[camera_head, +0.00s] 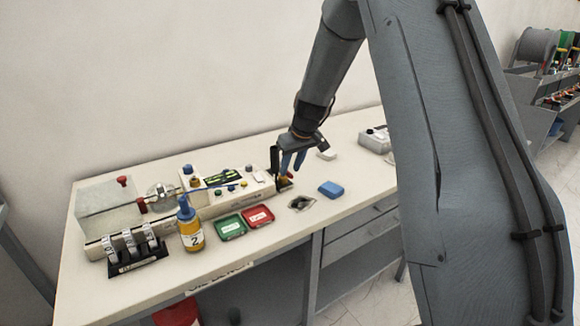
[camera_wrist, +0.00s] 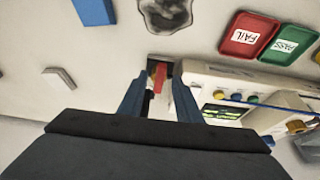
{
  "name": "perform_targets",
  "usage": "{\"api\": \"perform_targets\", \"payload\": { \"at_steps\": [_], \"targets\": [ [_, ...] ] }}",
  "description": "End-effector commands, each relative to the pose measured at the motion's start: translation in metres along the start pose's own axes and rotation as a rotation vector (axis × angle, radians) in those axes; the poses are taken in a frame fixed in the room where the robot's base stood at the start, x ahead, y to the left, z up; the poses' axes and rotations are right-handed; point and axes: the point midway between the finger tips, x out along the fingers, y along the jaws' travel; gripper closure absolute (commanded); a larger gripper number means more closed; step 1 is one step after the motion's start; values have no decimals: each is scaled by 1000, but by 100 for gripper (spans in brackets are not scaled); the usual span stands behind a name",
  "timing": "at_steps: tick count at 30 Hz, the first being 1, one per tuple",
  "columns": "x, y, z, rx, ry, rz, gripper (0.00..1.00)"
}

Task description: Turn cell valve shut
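My gripper (camera_head: 292,165) is low over the right end of the long cream test unit (camera_head: 232,203). In the wrist view its two blue fingers (camera_wrist: 159,92) are apart. A small red handle (camera_wrist: 160,74) on a dark block shows in the gap between them; contact cannot be told. In the head view the dark block (camera_head: 284,184) is partly hidden by the gripper. Red knobs also show at the unit's left end, one on top of the clear box (camera_head: 123,181) and one at its side (camera_head: 142,205). No label tells which part is the cell valve.
A green tray (camera_head: 230,227), a red tray (camera_head: 258,216), a yellow bottle with blue cap (camera_head: 191,232) and a black rack (camera_head: 135,262) stand in front of the unit. A blue block (camera_head: 331,190) and a dark-stained patch (camera_head: 301,203) lie near the gripper. The wall is close behind.

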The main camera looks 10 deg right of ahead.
Motion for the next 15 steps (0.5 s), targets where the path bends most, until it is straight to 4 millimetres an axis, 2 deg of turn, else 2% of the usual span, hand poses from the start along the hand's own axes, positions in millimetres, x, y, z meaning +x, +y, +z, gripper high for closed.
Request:
{"api": "perform_targets", "payload": {
  "at_steps": [6, 14, 15],
  "targets": [
    [11, 0, 0, 1, 0, 0, 69],
    [12, 0, 0, 0, 0, 0, 69],
    [12, 0, 0, 0, 0, 0, 74]
  ]
}}
